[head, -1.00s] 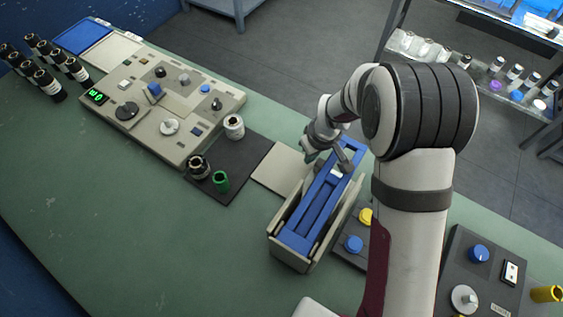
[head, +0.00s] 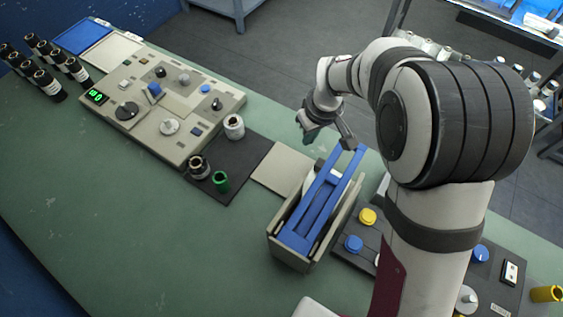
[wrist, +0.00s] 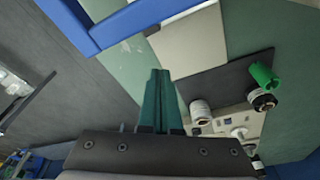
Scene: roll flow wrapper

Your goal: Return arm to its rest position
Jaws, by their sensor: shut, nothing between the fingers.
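My gripper (head: 309,134) is raised over the far end of the wrapper, at the picture's middle in the head view. In the wrist view its two teal fingers (wrist: 158,100) lie together with nothing between them. The wrapper is a beige open-topped box (head: 290,257) with a blue frame (head: 322,197) on it. The frame appears tilted up, its far end above the box. Blue bars of the frame (wrist: 140,20) cross the top of the wrist view. A grey piece (head: 347,140) shows near the frame's far end; whether it touches the frame I cannot tell.
A beige control panel (head: 190,150) stands to the left, with a dark mat (head: 235,185) holding a green cup (head: 220,182) and rolls. Yellow (head: 367,215) and blue (head: 353,244) knobs sit right of the wrapper. The green table is clear at front left.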

